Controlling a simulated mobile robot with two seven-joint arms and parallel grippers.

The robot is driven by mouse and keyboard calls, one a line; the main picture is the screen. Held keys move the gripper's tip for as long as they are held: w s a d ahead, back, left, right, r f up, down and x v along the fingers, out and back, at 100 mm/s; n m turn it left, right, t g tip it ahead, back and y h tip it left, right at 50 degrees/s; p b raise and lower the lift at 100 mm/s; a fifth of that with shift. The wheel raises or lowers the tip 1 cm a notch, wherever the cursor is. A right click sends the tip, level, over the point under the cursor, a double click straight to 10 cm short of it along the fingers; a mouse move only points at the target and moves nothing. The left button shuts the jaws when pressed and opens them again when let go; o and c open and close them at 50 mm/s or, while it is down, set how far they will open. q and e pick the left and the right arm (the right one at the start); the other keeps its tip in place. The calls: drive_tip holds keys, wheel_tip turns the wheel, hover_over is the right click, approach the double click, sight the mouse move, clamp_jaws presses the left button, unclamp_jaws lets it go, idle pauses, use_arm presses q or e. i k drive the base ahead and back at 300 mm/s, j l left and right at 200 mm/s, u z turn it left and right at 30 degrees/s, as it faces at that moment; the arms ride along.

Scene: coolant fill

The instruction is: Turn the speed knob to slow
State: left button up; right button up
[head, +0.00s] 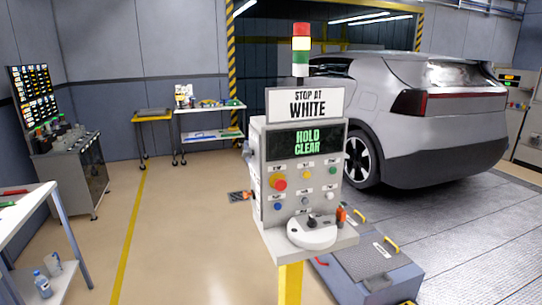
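A grey control box (256,175) stands on a yellow post in the middle of the head view. Its face carries a red emergency button on yellow (279,183), several small coloured buttons and a green-lit screen (306,143) reading "HOLD CLEAR". A white rounded unit (312,235) with a small black knob or stick on top sits on the shelf below the face. The labels are too small to read, so I cannot tell which control is the speed knob or how it is set. Neither of my grippers is in view.
A sign (307,104) reading "STOP AT WHITE" and a light tower (301,45) top the box. A silver car (430,150) stands behind right. A low grey platform (365,265) lies at the post's right. The floor on the left is open.

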sight(248, 152)
drive_tip(key=i+j+z, duration=0.1)
drive_tip(key=z, duration=0.25)
drive_tip(key=i+j+z, duration=0.1)
drive_tip(key=j+z, duration=1)
drive_tip(key=j, duration=0.65)
drive_tip(key=j+z, duration=0.1)
drive_tip(key=j, duration=1.05)
drive_tip(key=k+j+z, duration=0.15)
drive_tip(key=j, duration=0.95)
drive_tip(key=i, duration=0.05)
